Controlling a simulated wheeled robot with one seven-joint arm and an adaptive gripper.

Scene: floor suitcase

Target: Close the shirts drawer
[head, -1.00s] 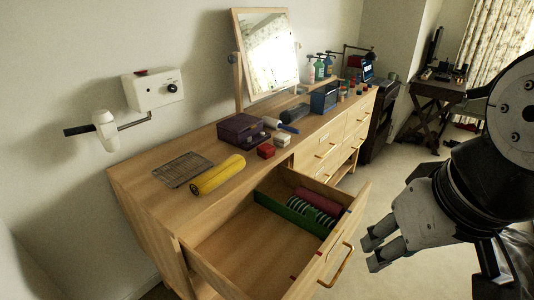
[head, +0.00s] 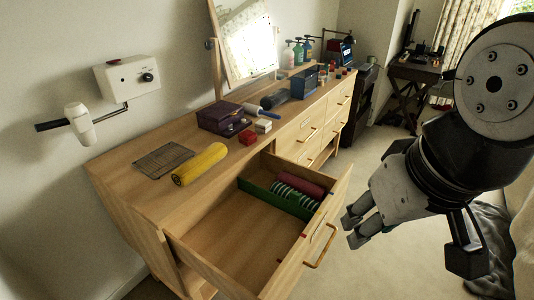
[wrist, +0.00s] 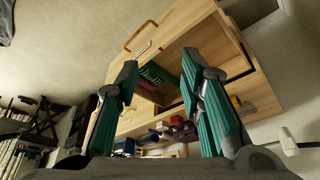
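A wooden drawer (head: 215,245) stands pulled far out of the long dresser. Its front carries a wooden bar handle (head: 321,247) and a label too small to read in the head view. Inside lie a green divider (head: 268,196), a dark red roll and several green-and-white rolled items. The drawer also shows in the wrist view (wrist: 172,28). My gripper (head: 350,230) is to the right of the drawer front, apart from it. In the wrist view its two teal-padded fingers (wrist: 160,85) are spread wide with nothing between them.
The dresser top (head: 130,185) holds a yellow roll (head: 200,164), a wire rack (head: 163,160), a purple box (head: 219,117), small boxes and a mirror (head: 245,40). Closed drawers (head: 299,135) lie farther along. Carpet (head: 375,270) is open on the right. Dark fabric (head: 490,245) lies at lower right.

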